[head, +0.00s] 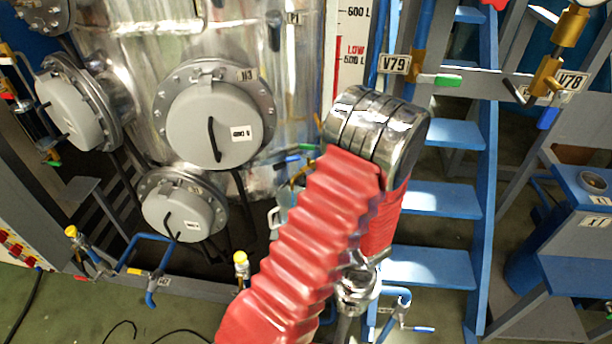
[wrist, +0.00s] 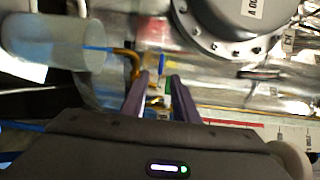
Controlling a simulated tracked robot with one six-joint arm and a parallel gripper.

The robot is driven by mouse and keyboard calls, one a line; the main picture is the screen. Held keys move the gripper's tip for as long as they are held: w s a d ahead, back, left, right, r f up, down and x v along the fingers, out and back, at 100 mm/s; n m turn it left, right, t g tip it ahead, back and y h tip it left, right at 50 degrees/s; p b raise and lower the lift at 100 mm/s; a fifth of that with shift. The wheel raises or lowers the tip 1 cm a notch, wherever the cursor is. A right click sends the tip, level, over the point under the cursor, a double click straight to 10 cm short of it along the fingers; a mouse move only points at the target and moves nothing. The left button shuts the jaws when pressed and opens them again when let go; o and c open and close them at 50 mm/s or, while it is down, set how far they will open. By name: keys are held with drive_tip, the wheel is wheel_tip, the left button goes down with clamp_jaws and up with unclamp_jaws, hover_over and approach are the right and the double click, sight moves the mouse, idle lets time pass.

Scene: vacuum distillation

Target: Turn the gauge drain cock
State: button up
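In the wrist view, a small brass fitting (wrist: 135,63) with blue and green parts lies by the fingertips. I take it for the gauge drain cock, but it is small and partly hidden. My gripper (wrist: 160,77) is open, its two purple-grey fingers apart and empty. A blue piece shows just beyond the gap between the tips; I cannot tell whether they touch it. In the head view, green and blue handles (head: 304,147) show below the level gauge scale (head: 345,50), beside my red-sleeved arm. My gripper is hidden there behind the arm.
The steel tank (head: 140,55) with grey round covers (head: 213,125) stands close on the left. A translucent cylinder (wrist: 50,42) is at the wrist view's upper left. Blue stairs (head: 440,197) and valves V79 (head: 418,64) and V78 (head: 545,78) are on the right.

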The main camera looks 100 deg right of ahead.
drive_tip(key=shift+s+a, duration=0.25)
drive_tip(key=shift+a, duration=0.45)
drive_tip(key=shift+c, duration=0.2)
